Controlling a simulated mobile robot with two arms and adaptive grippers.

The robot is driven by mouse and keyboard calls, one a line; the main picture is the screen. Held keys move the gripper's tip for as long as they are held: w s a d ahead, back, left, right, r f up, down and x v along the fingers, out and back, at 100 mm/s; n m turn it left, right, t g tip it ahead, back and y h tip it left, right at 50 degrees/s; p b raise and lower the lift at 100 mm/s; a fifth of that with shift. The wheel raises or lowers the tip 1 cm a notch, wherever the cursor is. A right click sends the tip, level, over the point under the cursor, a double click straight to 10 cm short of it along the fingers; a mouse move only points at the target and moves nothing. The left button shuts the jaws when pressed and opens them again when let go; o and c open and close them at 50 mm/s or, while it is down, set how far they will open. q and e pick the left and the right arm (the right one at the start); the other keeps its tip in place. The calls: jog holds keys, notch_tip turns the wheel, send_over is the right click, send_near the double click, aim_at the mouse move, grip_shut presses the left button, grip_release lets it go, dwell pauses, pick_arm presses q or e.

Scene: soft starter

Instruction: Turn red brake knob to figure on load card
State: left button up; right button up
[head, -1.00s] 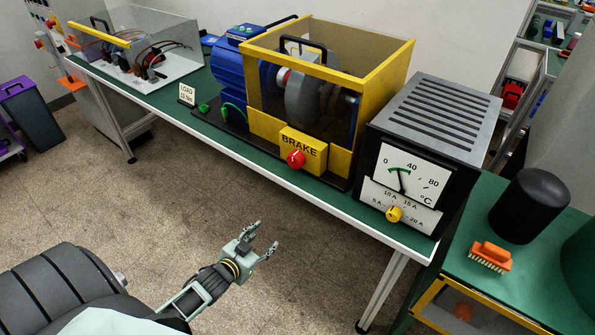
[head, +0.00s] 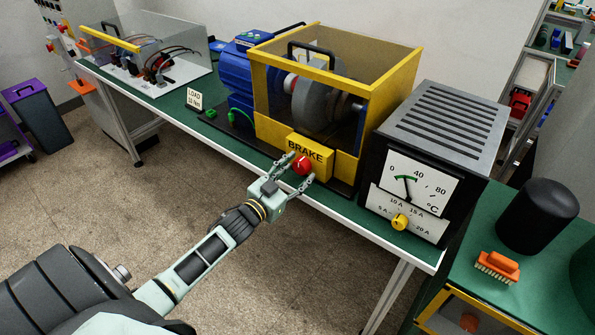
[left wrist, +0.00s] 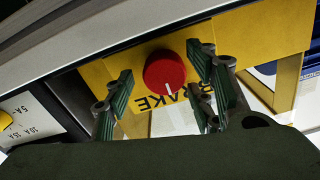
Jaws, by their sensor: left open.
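The red brake knob (head: 302,165) sits on the front of the yellow BRAKE box (head: 318,152). The load card (head: 195,99) stands on the bench to the left and reads LOAD with a small figure, seemingly 11 Nm. My right gripper is not in view.
A yellow-framed guard (head: 385,95) covers a grey disc behind the knob. To the right stands a grey vented unit (head: 440,115) with a °C dial and a yellow knob (head: 400,222). An orange brush (head: 497,266) lies on the green side table. Floor in front is clear.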

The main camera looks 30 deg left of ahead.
pick_arm(q)
jog(key=shift+w, duration=0.2)
jog(key=shift+f, duration=0.1)
jog(key=c, duration=1.1)
jog(key=shift+o, duration=0.2)
jog(key=shift+s, duration=0.1)
